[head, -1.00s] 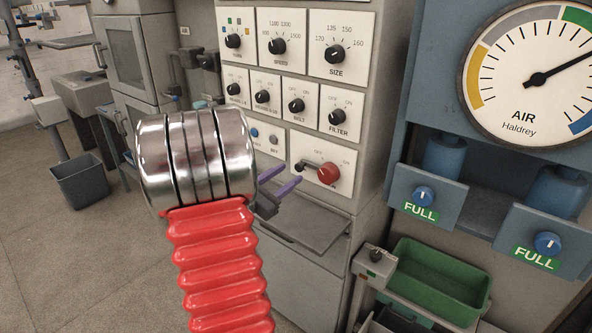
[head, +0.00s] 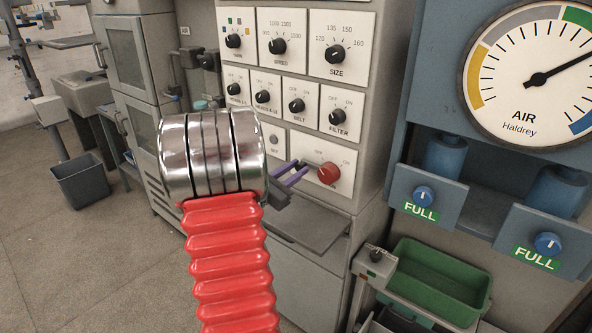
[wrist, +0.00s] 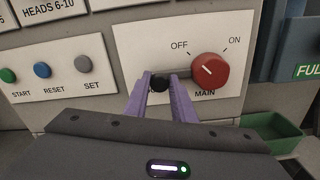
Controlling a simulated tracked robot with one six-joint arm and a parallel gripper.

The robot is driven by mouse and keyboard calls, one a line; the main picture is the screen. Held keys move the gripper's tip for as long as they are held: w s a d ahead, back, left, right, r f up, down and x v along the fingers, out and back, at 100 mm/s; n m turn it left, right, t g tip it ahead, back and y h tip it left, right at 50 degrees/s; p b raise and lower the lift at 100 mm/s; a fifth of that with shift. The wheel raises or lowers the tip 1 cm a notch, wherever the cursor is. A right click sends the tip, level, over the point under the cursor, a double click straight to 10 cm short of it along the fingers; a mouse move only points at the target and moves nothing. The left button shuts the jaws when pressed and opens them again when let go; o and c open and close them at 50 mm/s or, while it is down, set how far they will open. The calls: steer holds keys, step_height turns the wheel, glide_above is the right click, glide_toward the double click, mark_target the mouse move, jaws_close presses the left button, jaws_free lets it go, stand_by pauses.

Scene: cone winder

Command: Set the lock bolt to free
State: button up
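The lock bolt looks to be the small black knob (wrist: 160,82) on a grey bar on the MAIN panel, left of the red MAIN switch (wrist: 210,70). The bar reaches right to the switch, whose white mark points up-left, to OFF. My gripper (wrist: 161,80) has its purple fingers on both sides of the knob, apparently closed on it. In the head view my gripper (head: 296,172) is just left of the red switch (head: 328,173) and hides the knob. Any lock or free marking by the bolt is not visible.
START, RESET and SET buttons (wrist: 42,70) are on the panel to the left. A grey shelf (head: 312,232) juts out below. A green bin (head: 440,282) stands lower right. The blue AIR unit (head: 418,100) stands at the right.

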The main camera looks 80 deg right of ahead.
jaws_close()
steer(key=shift+w+d, duration=0.3)
steer(key=shift+w, duration=0.35)
steer(key=shift+w+d, duration=0.25)
steer(key=shift+w, duration=0.45)
steer(key=shift+w+d, duration=0.3)
steer(key=shift+w, duration=0.35)
steer(key=o, duration=0.5)
jaws_free()
